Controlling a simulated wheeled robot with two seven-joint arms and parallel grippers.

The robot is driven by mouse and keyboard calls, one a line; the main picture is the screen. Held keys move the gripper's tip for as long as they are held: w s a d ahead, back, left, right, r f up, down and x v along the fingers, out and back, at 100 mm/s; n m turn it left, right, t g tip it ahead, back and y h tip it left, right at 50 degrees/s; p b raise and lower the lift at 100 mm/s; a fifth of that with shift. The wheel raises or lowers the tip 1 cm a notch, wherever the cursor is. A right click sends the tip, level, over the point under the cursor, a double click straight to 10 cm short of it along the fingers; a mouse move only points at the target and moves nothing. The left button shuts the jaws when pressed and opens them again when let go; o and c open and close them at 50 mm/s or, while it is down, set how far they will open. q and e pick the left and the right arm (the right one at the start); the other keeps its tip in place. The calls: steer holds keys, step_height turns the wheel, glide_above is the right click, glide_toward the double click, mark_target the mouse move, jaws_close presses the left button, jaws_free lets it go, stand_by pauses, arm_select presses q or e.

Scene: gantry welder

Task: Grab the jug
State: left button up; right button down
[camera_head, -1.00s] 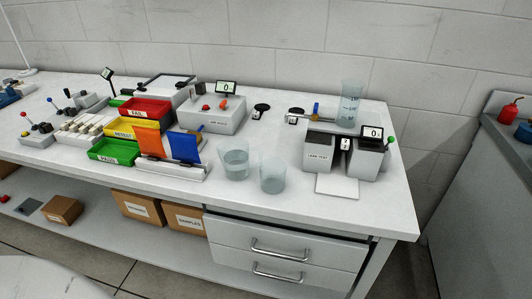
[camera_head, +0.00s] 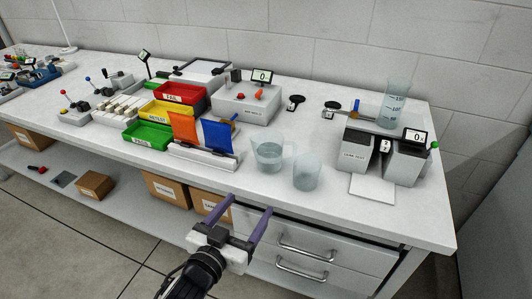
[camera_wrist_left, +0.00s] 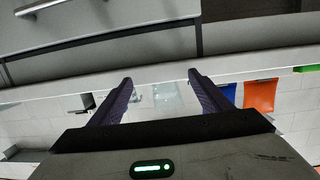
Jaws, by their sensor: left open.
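The clear jug (camera_head: 268,157), with a spout and handle, stands upright near the front edge of the white bench. A clear beaker (camera_head: 306,176) stands just right of it. My left gripper (camera_head: 248,206) is open and empty, with two purple fingers pointing toward the bench. It is in front of the bench edge, short of the jug and apart from it. In the left wrist view a pale clear vessel shows faintly between the open fingers (camera_wrist_left: 160,78); I cannot tell surely which vessel it is. My right gripper is not in view.
Orange (camera_head: 184,127) and blue (camera_head: 218,137) panels stand left of the jug. A grey twin-block device (camera_head: 405,165) with a clear graduated cylinder (camera_head: 394,104) is at the right. Drawers with handles (camera_head: 307,248) lie below the bench edge.

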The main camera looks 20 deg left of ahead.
arm_select(q)
steer(key=t, duration=0.2)
glide_toward(265, 161)
steer(key=shift+w+f, duration=0.2)
steer(key=shift+w, duration=0.25)
steer(key=w, duration=0.3)
steer(key=shift+w+d+r, duration=0.2)
steer(key=shift+w, duration=0.2)
steer(key=shift+w+d+f+p, duration=0.1)
steer(key=shift+w+p, duration=0.1)
steer(key=shift+w, duration=1.3)
steer(key=shift+w+d+p, duration=0.1)
steer(key=shift+w+p, duration=0.05)
steer(key=shift+w, duration=1.4)
steer(key=c, duration=1.3)
steer(key=shift+r, duration=0.2)
